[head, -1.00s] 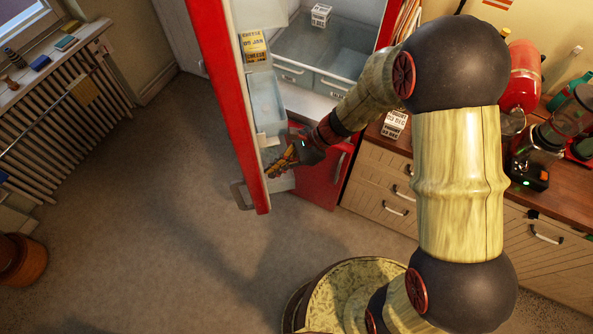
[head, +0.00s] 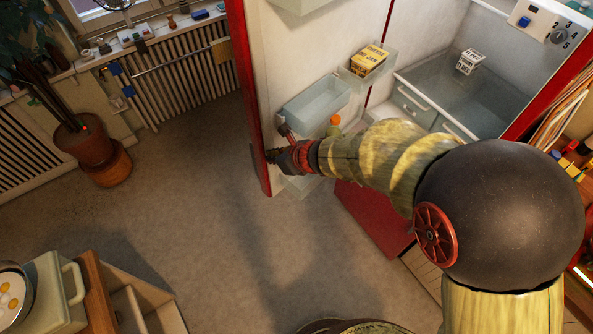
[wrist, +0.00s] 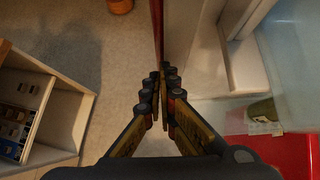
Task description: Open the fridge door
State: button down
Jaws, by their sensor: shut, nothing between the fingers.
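The fridge door (head: 246,100) stands wide open in the head view, with a red outer edge and a white inner side with clear shelves. The open fridge compartment (head: 440,85) is at the right. My gripper (head: 270,157) is at the door's free edge, on the inner side, below a clear door shelf (head: 315,103). In the wrist view my gripper (wrist: 164,95) has its fingertips together and empty, in line with the red door edge (wrist: 158,35). Whether they touch the door is unclear. The door handle is hidden.
A yellow carton (head: 368,60) sits in a door shelf, and a white carton (head: 469,62) is inside the fridge. A potted plant (head: 85,150) and radiator (head: 180,75) stand at the left. A counter with a pan (head: 14,296) is lower left. The floor between is clear.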

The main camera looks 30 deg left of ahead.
jog(key=w+a+m+t+p, duration=0.1)
jog(key=w+a+m+p, duration=0.1)
jog(key=a, duration=0.7)
jog(key=w+a+m+t+h+p, duration=0.1)
jog(key=w+a, duration=0.3)
jog(key=a, duration=0.6)
jog(key=shift+w+m+t+p, duration=0.3)
jog(key=shift+m+p, duration=0.2)
jog(key=shift+p, duration=0.2)
jog(key=shift+a, duration=0.15)
